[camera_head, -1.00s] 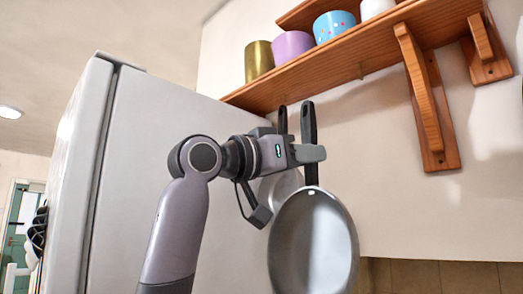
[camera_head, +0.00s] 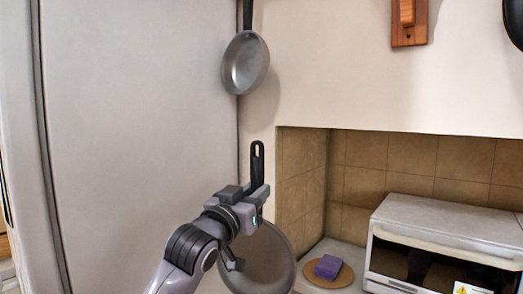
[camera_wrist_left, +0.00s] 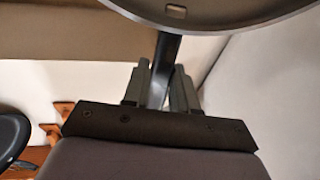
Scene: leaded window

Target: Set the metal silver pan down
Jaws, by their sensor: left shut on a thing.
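The silver metal pan (camera_head: 262,262) hangs from my left gripper (camera_head: 262,190), with its black handle (camera_head: 257,160) pointing up. My left gripper is shut on the handle, and the pan is held in the air low in the head view. In the left wrist view the fingers (camera_wrist_left: 161,88) close around the dark handle, and the pan's rim (camera_wrist_left: 215,22) shows at the top. The pan's lower edge is cut off by the head view's frame. My right gripper is not in view.
A counter (camera_head: 345,250) holds a white toaster oven (camera_head: 445,240) at the right and a purple sponge (camera_head: 328,267) on a round brown mat (camera_head: 342,279). A smaller pan (camera_head: 245,64) hangs on the wall. The tall fridge (camera_head: 140,130) stands at the left.

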